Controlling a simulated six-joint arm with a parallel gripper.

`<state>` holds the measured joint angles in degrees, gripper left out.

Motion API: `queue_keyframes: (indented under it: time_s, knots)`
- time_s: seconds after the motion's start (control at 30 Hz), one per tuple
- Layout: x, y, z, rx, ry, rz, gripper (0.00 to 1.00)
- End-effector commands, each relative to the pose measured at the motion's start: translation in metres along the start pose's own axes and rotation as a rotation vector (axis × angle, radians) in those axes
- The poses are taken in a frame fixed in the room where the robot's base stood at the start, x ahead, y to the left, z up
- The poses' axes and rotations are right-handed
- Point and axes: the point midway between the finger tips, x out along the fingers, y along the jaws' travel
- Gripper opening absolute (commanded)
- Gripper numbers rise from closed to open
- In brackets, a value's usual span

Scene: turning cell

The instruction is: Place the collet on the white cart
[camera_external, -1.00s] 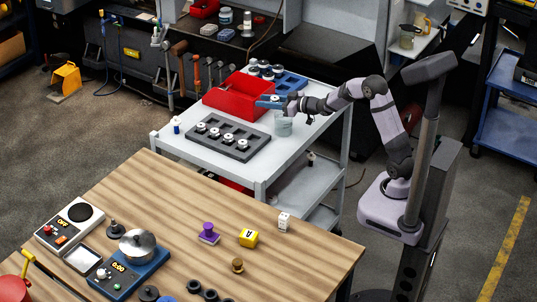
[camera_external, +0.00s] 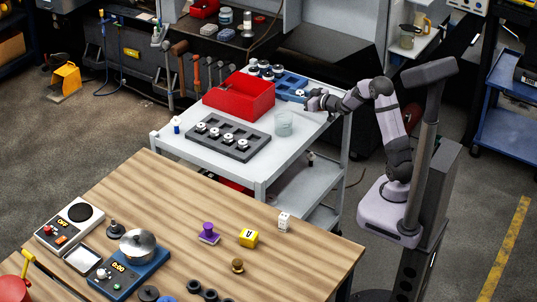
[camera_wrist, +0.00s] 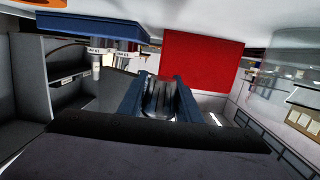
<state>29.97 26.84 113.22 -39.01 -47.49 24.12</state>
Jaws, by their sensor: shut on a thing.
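My gripper (camera_external: 302,94) is over the back right part of the white cart (camera_external: 190,170), beside the blue rack. In the wrist view its blue fingers (camera_wrist: 158,98) are shut on a dark, shiny cylindrical part, which I take for the collet (camera_wrist: 158,100). In the external view the collet is too small to make out clearly. I cannot tell whether it touches the cart or the rack.
A red bin (camera_external: 238,98), a blue rack (camera_external: 290,85), a dark grey rack (camera_external: 238,147) with several white-topped pieces and a clear beaker (camera_external: 284,124) stand on the cart. The cart's front right top is clear. A wooden table (camera_external: 170,195) stands in front.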

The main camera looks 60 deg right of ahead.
Motion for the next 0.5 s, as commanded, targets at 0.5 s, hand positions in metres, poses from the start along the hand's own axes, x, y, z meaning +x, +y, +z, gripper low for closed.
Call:
queue_keyframes:
  time_s: [0.5]
  knots:
    - [0.006, 0.000, 0.036, 0.001, 0.000, 0.000, 0.05]
